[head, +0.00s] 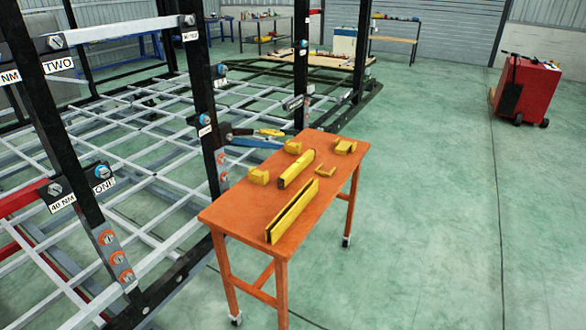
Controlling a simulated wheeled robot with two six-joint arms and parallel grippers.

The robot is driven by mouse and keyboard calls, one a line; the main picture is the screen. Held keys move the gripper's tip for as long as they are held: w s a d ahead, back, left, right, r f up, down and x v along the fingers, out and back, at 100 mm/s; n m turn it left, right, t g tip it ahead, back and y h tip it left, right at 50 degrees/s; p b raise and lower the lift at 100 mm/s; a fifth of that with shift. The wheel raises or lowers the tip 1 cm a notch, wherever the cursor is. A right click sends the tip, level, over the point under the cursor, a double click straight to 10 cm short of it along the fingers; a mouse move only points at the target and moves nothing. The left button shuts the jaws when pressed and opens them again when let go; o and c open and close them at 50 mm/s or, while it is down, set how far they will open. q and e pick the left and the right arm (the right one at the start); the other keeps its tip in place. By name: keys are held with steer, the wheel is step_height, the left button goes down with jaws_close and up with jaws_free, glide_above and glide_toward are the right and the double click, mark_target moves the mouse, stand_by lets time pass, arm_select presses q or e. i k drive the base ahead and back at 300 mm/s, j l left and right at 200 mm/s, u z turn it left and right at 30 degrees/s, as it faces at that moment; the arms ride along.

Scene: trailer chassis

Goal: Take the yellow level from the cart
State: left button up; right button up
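The orange cart (234,207) stands right of the trailer frame on wheeled legs. A long yellow bar with a dark slot (292,211) lies along its near right edge, and a shorter yellow bar (297,169) lies behind it. The long bar looks most like the level, but I cannot tell for certain. Neither of my grippers is in view.
Several smaller yellow pieces, including one at the cart's left edge (259,177), share the cart top. The black trailer frame post (207,125) stands close at left. Green floor right of the cart is clear up to a red cabinet (526,90).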

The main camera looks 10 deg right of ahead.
mark_target(291, 173)
steer(key=i+j, duration=0.25)
steer(key=i, duration=0.15)
steer(key=i+j, duration=0.3)
steer(key=i, duration=0.05)
